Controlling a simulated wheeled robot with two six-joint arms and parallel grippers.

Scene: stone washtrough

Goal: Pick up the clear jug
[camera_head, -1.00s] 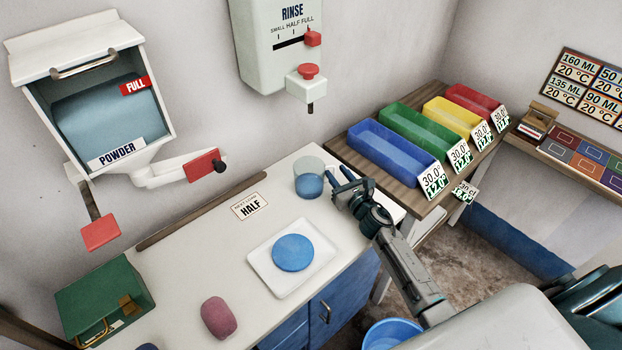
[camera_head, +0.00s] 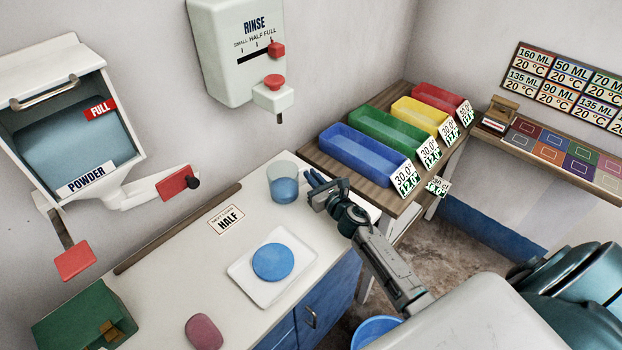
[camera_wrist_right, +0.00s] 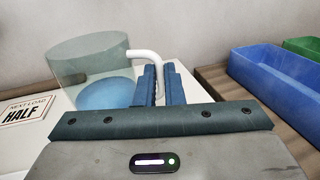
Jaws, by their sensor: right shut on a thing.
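The clear jug (camera_head: 284,187) is a see-through cylinder with blue liquid in its lower part. It stands upright at the back right of the white counter; I cannot tell whether it is clear of the surface. My right gripper (camera_head: 314,178) is at the jug's right side. In the right wrist view the jug (camera_wrist_right: 92,68) is left of my fingers, and its white handle (camera_wrist_right: 147,54) runs down between them. The fingers are shut on the handle, whose lower part they hide. My left gripper is not in view.
A blue bin (camera_head: 362,149) stands on a wooden shelf right of the jug. The rinse dispenser (camera_head: 240,55) hangs on the wall above. A white tray (camera_head: 246,284) with a blue disc (camera_head: 273,262) lies nearer, and a HALF card (camera_head: 227,218) lies left of the jug.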

